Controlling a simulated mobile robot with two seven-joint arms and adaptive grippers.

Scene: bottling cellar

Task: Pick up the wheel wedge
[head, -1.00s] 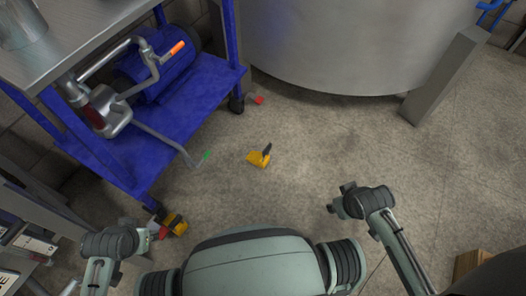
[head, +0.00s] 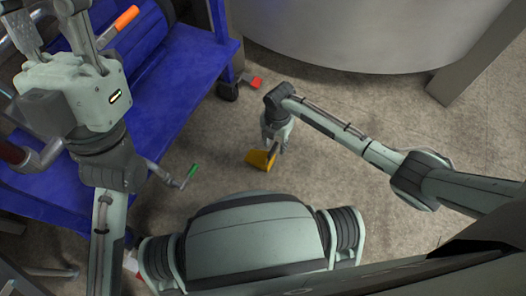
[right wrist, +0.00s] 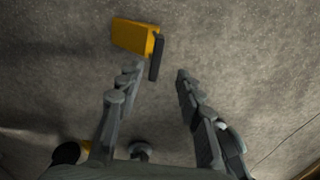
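The wheel wedge, yellow with a black plate on one side, lies on the concrete floor; it shows in the head view (head: 258,158), partly behind my right gripper, and in the right wrist view (right wrist: 132,37). My right gripper (head: 275,146) is above and beside it. In the right wrist view its fingers (right wrist: 158,75) are spread and empty, with the black plate just beyond and between the tips. My left gripper (head: 58,28) is raised at the upper left over the blue trolley, fingers apart and nothing seen between them; its tips are near the picture edge.
The blue trolley (head: 170,105) with a pump stands at the left, its caster (head: 229,91) on the floor. A red block (head: 254,81) lies near the caster. A large steel tank (head: 350,30) stands behind. Floor right of the wedge is open.

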